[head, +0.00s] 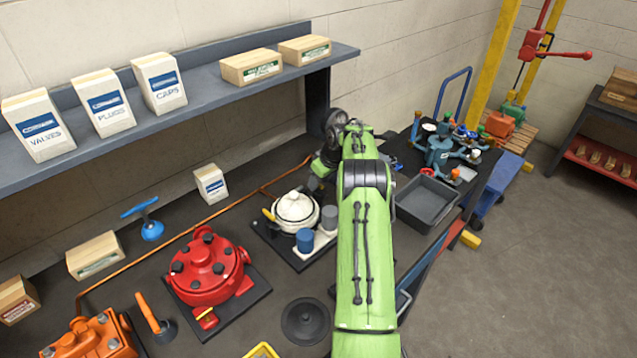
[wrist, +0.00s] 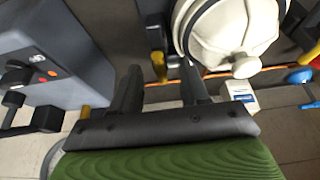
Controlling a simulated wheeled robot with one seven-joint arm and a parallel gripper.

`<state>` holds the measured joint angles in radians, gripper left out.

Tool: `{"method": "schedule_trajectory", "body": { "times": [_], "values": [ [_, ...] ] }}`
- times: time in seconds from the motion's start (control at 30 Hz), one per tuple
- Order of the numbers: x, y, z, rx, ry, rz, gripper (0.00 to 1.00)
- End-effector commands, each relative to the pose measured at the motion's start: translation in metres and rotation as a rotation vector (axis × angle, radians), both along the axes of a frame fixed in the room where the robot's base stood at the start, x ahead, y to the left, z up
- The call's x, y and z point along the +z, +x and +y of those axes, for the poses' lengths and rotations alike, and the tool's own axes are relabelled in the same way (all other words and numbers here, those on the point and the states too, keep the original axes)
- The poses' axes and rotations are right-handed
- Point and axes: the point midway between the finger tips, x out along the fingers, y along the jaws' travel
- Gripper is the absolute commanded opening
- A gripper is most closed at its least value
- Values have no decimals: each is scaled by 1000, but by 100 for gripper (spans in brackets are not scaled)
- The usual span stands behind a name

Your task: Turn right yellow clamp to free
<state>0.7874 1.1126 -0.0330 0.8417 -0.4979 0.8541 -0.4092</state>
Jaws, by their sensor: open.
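A white lidded pot (head: 296,211) sits on a dark plate on the bench; it also shows in the wrist view (wrist: 225,30). The right yellow clamp (wrist: 159,66) shows in the wrist view beside the pot's rim, with a dark part next to it. In the head view my arm hides it. The left yellow clamp (head: 269,215) is on the pot's other side and shows at the wrist view's edge (wrist: 313,54). My gripper (wrist: 160,72) is open, its fingertips on either side of the right clamp in the picture. I cannot tell whether they touch it.
Blue (head: 304,240) and grey (head: 330,217) cylinders stand in front of the pot. A grey bin (head: 427,202) is right of my arm. A copper pipe (head: 233,216) runs behind the pot. A shelf (head: 215,92) overhangs the back.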

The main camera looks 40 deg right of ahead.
Motion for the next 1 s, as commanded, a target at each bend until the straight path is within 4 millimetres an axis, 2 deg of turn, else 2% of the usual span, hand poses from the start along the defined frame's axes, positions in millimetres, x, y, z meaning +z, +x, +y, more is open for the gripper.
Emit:
{"method": "schedule_trajectory", "body": {
  "times": [0.3, 0.5, 0.63, 1.0],
  "values": [
    [84, -34, -2, -2, -3, -4, 45],
    [122, -50, -3, -1, -2, -2, 45],
    [131, -54, -2, 1, -1, -1, 45],
    [130, -54, -2, 0, -1, -1, 45]
  ]
}}
